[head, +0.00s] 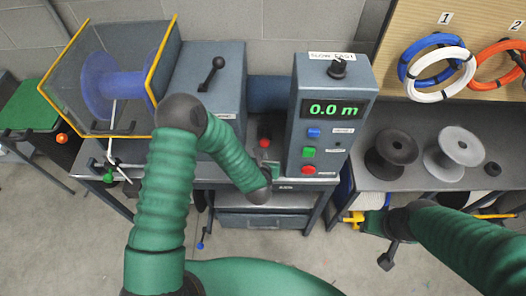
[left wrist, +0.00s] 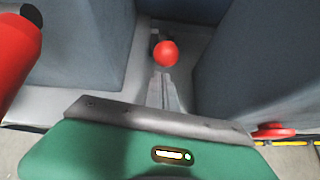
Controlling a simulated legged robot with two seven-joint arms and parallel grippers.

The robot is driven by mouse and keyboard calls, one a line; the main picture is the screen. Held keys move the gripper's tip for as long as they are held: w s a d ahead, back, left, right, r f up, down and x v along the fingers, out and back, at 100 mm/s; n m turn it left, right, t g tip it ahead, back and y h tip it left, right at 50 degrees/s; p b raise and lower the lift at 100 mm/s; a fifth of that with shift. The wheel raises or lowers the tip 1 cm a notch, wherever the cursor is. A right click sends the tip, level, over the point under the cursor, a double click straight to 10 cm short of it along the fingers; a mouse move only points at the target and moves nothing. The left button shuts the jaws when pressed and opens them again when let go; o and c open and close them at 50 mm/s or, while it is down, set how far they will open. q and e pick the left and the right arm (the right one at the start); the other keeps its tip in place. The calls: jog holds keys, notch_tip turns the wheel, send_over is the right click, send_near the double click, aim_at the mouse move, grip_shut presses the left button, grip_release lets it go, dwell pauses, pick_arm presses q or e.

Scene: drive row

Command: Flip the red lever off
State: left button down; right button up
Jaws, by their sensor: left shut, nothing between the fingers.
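A red ball-shaped knob (head: 264,143) shows in the gap between the grey machine housing and the control box. In the left wrist view the red knob (left wrist: 165,54) is just beyond my left fingertips. My left gripper (left wrist: 163,92) is shut and empty, pointing at the knob; whether it touches it I cannot tell. In the head view my left arm's end is low in front of that gap, partly hiding it. The knob's shaft is hard to make out. My right arm comes in at the lower right; its fingers are not clear.
The control box (head: 330,115) reads 0.0 m and has blue, green and red buttons. The grey housing (head: 205,80) with a black lever (head: 212,73) stands left of the gap. A red cylinder (left wrist: 12,65) is close at left in the wrist view. Spools (head: 391,153) stand at right.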

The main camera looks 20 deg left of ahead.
pick_arm(q)
jog(key=shift+w+r, duration=0.1)
jog(key=shift+w, duration=0.15)
pick_arm(e)
jog(key=shift+r, duration=0.1)
